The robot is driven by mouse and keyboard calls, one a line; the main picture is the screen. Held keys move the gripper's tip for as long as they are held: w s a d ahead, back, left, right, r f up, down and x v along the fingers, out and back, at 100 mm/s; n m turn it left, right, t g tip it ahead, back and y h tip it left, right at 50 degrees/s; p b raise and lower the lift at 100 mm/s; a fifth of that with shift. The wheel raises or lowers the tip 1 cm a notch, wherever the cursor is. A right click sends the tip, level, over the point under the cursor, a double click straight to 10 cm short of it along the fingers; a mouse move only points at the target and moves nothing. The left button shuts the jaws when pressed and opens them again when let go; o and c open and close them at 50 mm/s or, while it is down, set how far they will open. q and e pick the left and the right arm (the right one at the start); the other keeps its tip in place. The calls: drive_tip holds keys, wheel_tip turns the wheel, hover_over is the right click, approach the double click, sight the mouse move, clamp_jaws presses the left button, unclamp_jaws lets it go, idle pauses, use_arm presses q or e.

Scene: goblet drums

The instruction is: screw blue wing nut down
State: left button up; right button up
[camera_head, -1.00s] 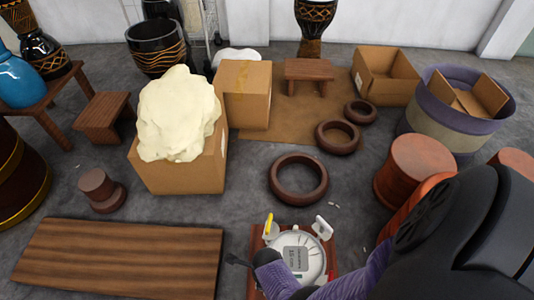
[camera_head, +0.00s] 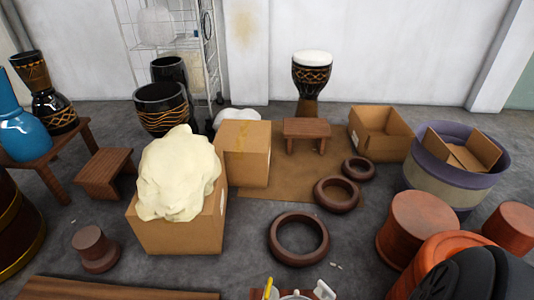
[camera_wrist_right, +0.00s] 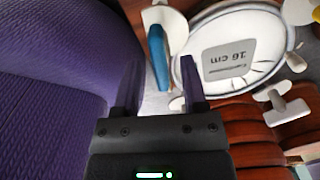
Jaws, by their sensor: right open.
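The blue wing nut (camera_wrist_right: 158,56) shows in the right wrist view, at the edge of the drum with a round white head (camera_wrist_right: 240,52) and a grey "16 cm" label. My right gripper (camera_wrist_right: 160,64) is open. Its two fingers point toward the blue nut, which appears in the gap between their tips; contact cannot be told. White wing nuts (camera_wrist_right: 284,105) show elsewhere around the rim. In the head view only the top of the drum head (camera_head: 295,296) shows at the bottom edge, with a yellow wing nut (camera_head: 268,287) and a white one. My left gripper is out of view.
A large purple textured surface (camera_wrist_right: 55,60) fills the left of the right wrist view. Brown rings (camera_head: 299,239) lie on the floor beyond the drum. A box with a cream lump (camera_head: 177,230) stands left of them, and reddish cylinders (camera_head: 417,230) stand at right.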

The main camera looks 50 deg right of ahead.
wheel_tip(320, 180, up, 4)
drive_tip(key=p, duration=0.3)
drive_tip(key=shift+w+r, duration=0.1)
drive_tip(key=shift+w, duration=0.05)
wheel_tip(320, 180, up, 5)
drive_tip(key=p, duration=0.4)
drive_tip(key=shift+r, duration=0.1)
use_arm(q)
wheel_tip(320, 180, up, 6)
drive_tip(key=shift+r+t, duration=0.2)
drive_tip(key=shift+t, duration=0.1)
use_arm(e)
drive_tip(key=shift+s, duration=0.2)
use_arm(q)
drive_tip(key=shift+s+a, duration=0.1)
